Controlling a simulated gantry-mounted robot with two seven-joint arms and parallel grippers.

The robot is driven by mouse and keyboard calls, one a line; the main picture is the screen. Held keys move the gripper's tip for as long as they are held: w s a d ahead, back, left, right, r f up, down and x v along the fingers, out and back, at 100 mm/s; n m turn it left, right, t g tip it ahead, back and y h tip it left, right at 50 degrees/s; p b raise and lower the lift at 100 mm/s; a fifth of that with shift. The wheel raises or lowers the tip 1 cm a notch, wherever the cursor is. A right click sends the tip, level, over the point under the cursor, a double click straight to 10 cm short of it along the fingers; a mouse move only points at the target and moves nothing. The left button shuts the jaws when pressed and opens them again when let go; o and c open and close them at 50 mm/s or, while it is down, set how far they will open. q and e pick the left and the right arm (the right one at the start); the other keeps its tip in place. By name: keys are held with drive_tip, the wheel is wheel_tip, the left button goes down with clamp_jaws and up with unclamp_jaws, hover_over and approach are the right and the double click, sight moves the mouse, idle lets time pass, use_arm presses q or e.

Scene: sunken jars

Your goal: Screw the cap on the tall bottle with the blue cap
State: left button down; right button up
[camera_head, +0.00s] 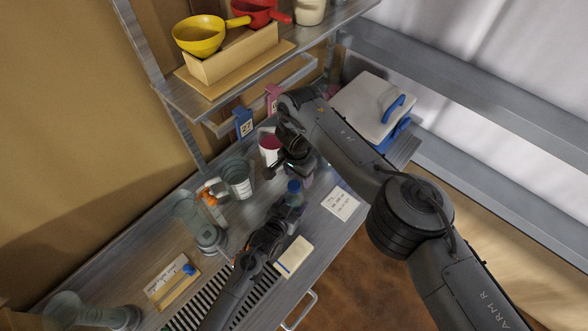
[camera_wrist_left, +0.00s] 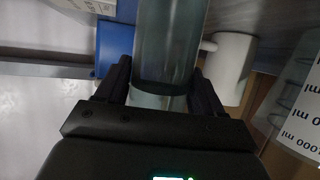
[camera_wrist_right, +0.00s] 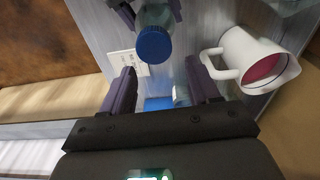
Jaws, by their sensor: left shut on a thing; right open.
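The bottle (camera_wrist_left: 170,45) is clear and bluish, and stands between the fingers of my left gripper (camera_head: 280,217), which is shut on it. Its blue cap (camera_head: 294,186) sits on its top; I cannot tell whether it is tight. The blue cap (camera_wrist_right: 153,44) also shows near the top of the right wrist view, with the left fingers around the bottle below it. My right gripper (camera_head: 302,173) is open and empty, close to the cap and apart from it. The bottle's lower part is hidden by my left gripper in the head view.
A white mug (camera_wrist_right: 246,58) with pink inside stands behind my right gripper. Glass beakers (camera_head: 238,178) stand to the left. A white label card (camera_head: 341,203) lies to the right and a pale block (camera_head: 294,257) in front. A cooler box (camera_head: 372,108) stands at the back.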

drive_tip(key=n, duration=0.2)
drive_tip(key=r+n, duration=0.1)
drive_tip(key=n, duration=0.1)
drive_tip(key=shift+w+a+r, duration=0.15)
drive_tip(key=shift+w+a, duration=0.05)
drive_tip(key=shift+a, duration=0.2)
drive_tip(key=r+n, duration=0.1)
drive_tip(key=n, duration=0.7)
drive_tip(key=r+n, duration=0.2)
drive_tip(key=n, duration=0.5)
drive_tip(key=s+a+r+n, duration=0.1)
drive_tip(key=n, duration=0.7)
drive_tip(key=shift+a+r+n+y, duration=0.1)
drive_tip(key=shift+r+n+y, duration=0.05)
drive_tip(key=shift+n+y, duration=0.2)
drive_tip(key=n, duration=0.3)
drive_tip(key=shift+s+r+n, duration=0.2)
drive_tip(key=shift+s+n, duration=0.05)
drive_tip(key=n, duration=0.4)
drive_tip(key=shift+s+d+r+g, duration=0.15)
drive_tip(key=shift+s+d+g, duration=0.2)
drive_tip(key=shift+d+g, duration=0.05)
hover_over(294, 201)
drive_tip(key=w, duration=0.2)
drive_tip(key=shift+w+f, duration=0.15)
drive_tip(key=shift+f, duration=3.9)
